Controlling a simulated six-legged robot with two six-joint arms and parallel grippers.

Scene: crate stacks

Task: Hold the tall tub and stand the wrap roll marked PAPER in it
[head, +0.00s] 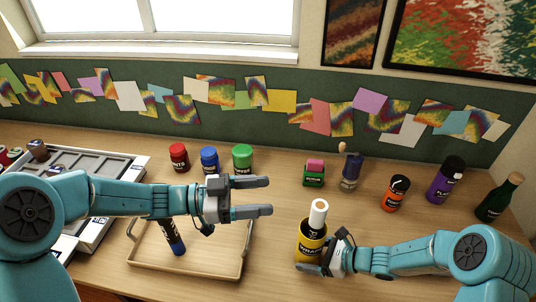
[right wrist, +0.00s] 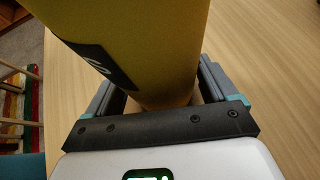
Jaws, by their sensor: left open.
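The tall yellow tub (head: 311,246), with dark lettering, stands on the table at the lower middle of the head view. My right gripper (head: 320,259) is shut on the tub; the right wrist view has the fingers on both sides of the yellow wall (right wrist: 165,65). My left gripper (head: 268,196) is open and empty, left of the roll and above the tray.
A shallow tan tray (head: 222,272) holds a dark roll with blue ends (head: 172,237). Red (head: 179,157), blue (head: 209,160) and green (head: 242,158) jars stand behind. An orange jar (head: 395,194), a purple bottle (head: 446,181) and a green bottle (head: 499,199) stand at right.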

